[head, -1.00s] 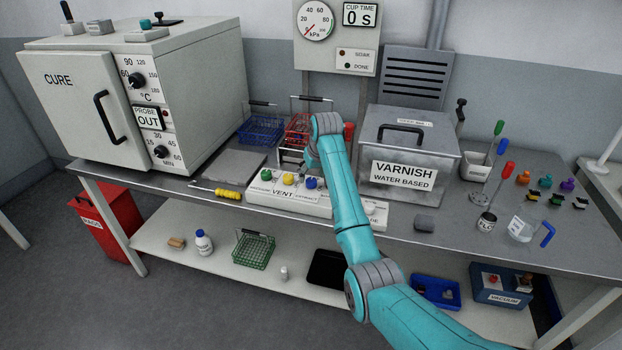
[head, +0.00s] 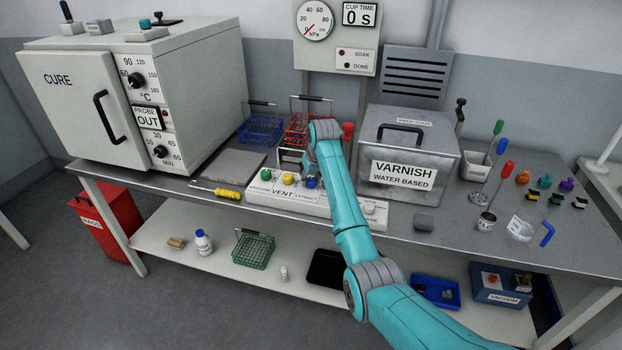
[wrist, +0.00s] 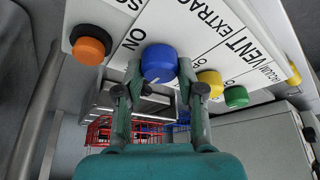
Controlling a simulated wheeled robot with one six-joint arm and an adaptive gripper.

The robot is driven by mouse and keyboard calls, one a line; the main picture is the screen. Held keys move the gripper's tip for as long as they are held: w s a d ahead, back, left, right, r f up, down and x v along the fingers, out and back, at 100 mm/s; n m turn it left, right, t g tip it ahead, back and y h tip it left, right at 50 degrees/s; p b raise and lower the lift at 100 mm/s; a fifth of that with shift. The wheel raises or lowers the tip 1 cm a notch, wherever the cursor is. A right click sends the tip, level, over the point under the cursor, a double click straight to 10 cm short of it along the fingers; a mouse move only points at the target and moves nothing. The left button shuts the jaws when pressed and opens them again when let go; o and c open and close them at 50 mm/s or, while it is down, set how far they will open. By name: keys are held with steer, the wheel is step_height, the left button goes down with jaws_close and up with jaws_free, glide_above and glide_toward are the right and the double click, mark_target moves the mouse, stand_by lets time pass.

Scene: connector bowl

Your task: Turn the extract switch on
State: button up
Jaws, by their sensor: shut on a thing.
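The white switch panel (head: 262,193) marked VENT and EXTRACT lies along the bench front. Its blue knob (wrist: 158,62) sits by the EXTRACT lettering, with ON and OFF marks around it; it also shows in the head view (head: 311,184). My gripper (wrist: 160,88) is shut on the blue knob, one finger on each side. A short pale line shows on the knob, but which mark it points to I cannot tell. In the head view my arm largely hides the gripper.
On the panel, yellow (wrist: 209,82) and green (wrist: 236,96) knobs sit on one side of the blue one and an orange knob (wrist: 90,47) on the other.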

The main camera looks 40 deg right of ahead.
steer(key=m, duration=0.2)
steer(key=m+h, duration=0.1)
steer(key=m, duration=0.1)
steer(key=shift+a+m+g+h, duration=0.1)
steer(key=shift+m+g+h, duration=0.2)
steer(key=m+g+h, duration=0.1)
steer(key=m, duration=0.3)
steer(key=shift+m, duration=0.3)
steer(key=m+g, duration=0.2)
steer(key=m, duration=0.2)
steer(key=shift+m+h, duration=0.3)
steer(key=shift+h, duration=0.1)
steer(key=shift+m+g, duration=0.8)
steer(key=shift+m, duration=1.2)
steer(key=o, duration=1.1)
steer(key=shift+o, duration=0.2)
